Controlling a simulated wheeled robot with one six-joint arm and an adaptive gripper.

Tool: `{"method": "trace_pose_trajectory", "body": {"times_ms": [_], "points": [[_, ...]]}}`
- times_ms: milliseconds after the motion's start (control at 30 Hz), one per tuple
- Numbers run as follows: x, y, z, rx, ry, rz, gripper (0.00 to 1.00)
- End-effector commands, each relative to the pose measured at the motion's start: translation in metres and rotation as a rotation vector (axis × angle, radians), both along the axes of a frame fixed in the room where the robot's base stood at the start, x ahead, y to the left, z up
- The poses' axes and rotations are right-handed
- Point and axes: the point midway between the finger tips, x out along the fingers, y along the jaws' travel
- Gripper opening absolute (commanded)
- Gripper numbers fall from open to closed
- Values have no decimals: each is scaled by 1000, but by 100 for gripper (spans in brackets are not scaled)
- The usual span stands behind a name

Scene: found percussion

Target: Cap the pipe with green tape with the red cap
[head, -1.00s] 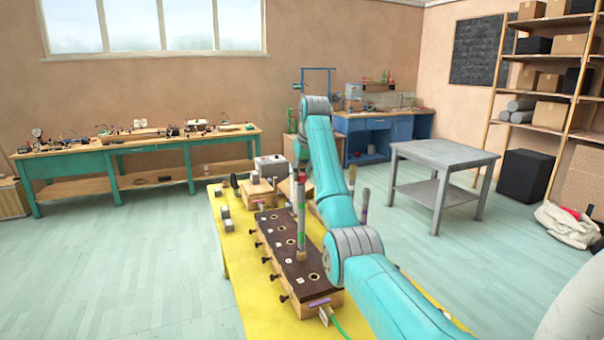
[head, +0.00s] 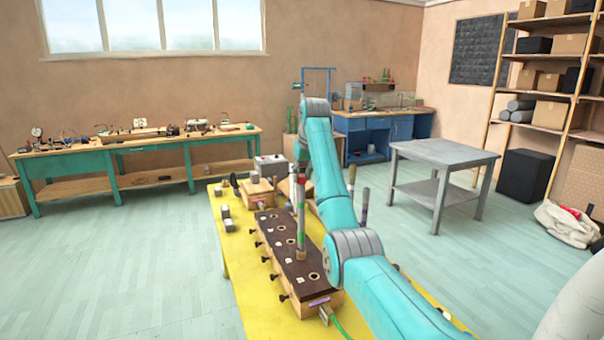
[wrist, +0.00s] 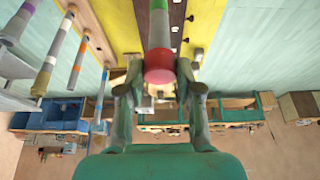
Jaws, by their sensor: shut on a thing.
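The pipe with green tape (head: 301,225) stands upright in a hole of the dark-topped block (head: 284,252). In the wrist view the pipe (wrist: 159,28) runs away from the camera behind the red cap. The red cap (wrist: 159,69) sits between my fingertips, in line with the pipe's near end; it also shows small in the head view (head: 302,179). My gripper (wrist: 159,74) is shut on the red cap, a finger on either side. I cannot tell whether the cap is fully seated on the pipe or just above it.
The block stands on a yellow table (head: 238,262). Grey blocks (head: 226,212) lie at its left, and a wooden box (head: 256,190) and a white box (head: 271,166) stand behind. Several other taped pipes (wrist: 51,58) stand upright close to the gripper's side.

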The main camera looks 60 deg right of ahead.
Motion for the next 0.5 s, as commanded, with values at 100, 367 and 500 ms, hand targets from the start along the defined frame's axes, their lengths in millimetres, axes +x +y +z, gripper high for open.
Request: {"method": "trace_pose_trajectory", "body": {"times_ms": [100, 367, 500], "points": [[0, 0, -3, 0, 0, 0, 19], [0, 0, -8, -1, -1, 0, 19], [0, 0, -11, -1, -1, 0, 19]]}}
